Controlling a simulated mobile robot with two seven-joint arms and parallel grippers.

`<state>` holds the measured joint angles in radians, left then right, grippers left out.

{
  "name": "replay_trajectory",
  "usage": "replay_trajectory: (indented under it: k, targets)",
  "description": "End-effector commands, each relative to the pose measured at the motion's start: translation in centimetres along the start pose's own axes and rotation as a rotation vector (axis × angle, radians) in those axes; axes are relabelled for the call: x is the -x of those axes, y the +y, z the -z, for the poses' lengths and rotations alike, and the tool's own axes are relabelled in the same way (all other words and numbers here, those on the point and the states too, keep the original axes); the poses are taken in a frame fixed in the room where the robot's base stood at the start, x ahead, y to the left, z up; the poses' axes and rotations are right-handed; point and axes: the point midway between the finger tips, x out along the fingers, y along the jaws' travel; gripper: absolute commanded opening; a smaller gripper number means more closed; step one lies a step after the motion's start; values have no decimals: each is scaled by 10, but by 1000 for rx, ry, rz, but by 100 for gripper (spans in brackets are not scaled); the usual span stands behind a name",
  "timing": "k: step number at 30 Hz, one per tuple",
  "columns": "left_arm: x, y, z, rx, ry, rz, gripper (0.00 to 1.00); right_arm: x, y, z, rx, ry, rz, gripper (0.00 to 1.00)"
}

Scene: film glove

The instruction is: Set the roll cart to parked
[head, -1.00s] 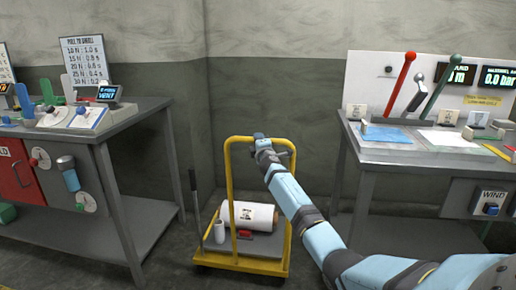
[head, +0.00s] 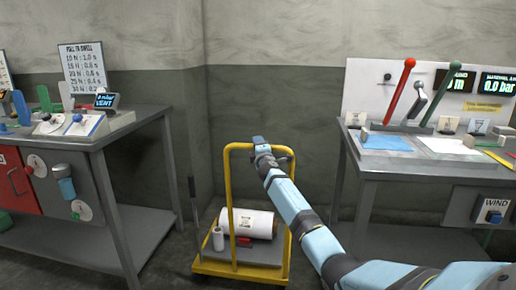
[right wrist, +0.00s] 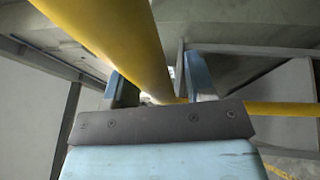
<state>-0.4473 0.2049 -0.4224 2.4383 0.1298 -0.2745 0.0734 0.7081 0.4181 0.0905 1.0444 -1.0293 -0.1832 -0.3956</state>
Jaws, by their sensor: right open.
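The roll cart (head: 231,205) is a yellow-framed trolley with a hoop handle, standing on the floor in the corner between two benches. A large white roll (head: 246,222) lies on its grey deck. My right gripper (head: 268,143) is at the top bar of the handle in the head view. In the right wrist view, my right gripper (right wrist: 160,88) is open, with the yellow handle bar (right wrist: 130,48) passing between its fingers. I cannot tell whether the fingers touch the bar. My left gripper is not in view.
A small white cylinder (head: 218,238) and a red block (head: 243,241) are on the cart. A thin dark lever (head: 193,200) rises at its left. The left bench (head: 112,150) and right bench (head: 400,166) flank the cart, with the wall behind.

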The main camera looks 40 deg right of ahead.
Motion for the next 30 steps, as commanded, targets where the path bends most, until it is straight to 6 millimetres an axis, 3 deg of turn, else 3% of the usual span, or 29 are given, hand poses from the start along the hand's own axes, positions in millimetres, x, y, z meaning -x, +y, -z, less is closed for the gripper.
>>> replay_trajectory:
  k: [8,17,24,30]
  targets:
    - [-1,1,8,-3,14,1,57,9,0,1,1,1,2,50]
    - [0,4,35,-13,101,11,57,62,1,1,3,3,2,50]
    - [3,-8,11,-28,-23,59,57,109,1,1,0,2,2,50]
    - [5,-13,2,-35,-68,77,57,132,0,1,-1,2,1,50]
